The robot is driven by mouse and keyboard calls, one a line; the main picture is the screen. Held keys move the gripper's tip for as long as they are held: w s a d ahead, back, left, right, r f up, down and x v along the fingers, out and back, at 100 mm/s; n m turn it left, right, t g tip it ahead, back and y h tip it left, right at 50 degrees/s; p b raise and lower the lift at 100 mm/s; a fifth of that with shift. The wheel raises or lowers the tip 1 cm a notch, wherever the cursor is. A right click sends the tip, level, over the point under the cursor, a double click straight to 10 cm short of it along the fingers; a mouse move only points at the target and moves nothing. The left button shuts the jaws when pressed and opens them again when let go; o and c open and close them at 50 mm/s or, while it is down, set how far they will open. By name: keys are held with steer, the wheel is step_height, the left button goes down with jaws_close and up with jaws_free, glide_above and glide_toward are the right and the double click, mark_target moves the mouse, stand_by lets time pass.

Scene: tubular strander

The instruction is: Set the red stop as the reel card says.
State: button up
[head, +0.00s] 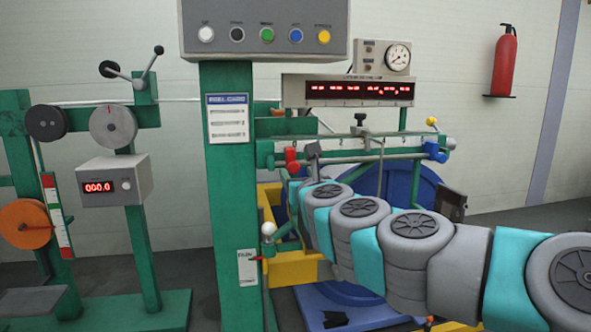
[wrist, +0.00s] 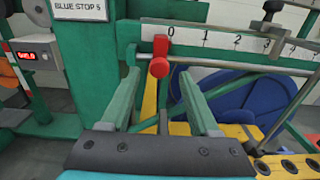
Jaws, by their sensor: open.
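The red stop (head: 291,160) hangs on the green rail at its left end. In the wrist view the red stop (wrist: 159,60) sits just left of the 0 mark on the white scale (wrist: 235,40). My gripper (wrist: 158,85) is open, with its two fingers apart below and on either side of the stop; nothing is between them. The reel card (head: 228,118) is on the green post, its lines too small to read there. In the wrist view the card's (wrist: 80,8) lowest line reads "BLUE STOP 5"; its upper lines are out of frame. The blue stop (head: 435,152) is at the rail's right end.
A black-knobbed clamp (head: 360,128) and rod stand on the rail to the right of the red stop. A button panel (head: 265,32) overhangs the post. A yellow frame (wrist: 230,130) and a blue reel (wrist: 240,95) lie behind and below the rail.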

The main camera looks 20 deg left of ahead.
mark_target(291, 165)
steer(key=shift+x, duration=3.6)
steer(key=shift+r, duration=0.1)
steer(key=shift+s, duration=0.1)
jaws_close()
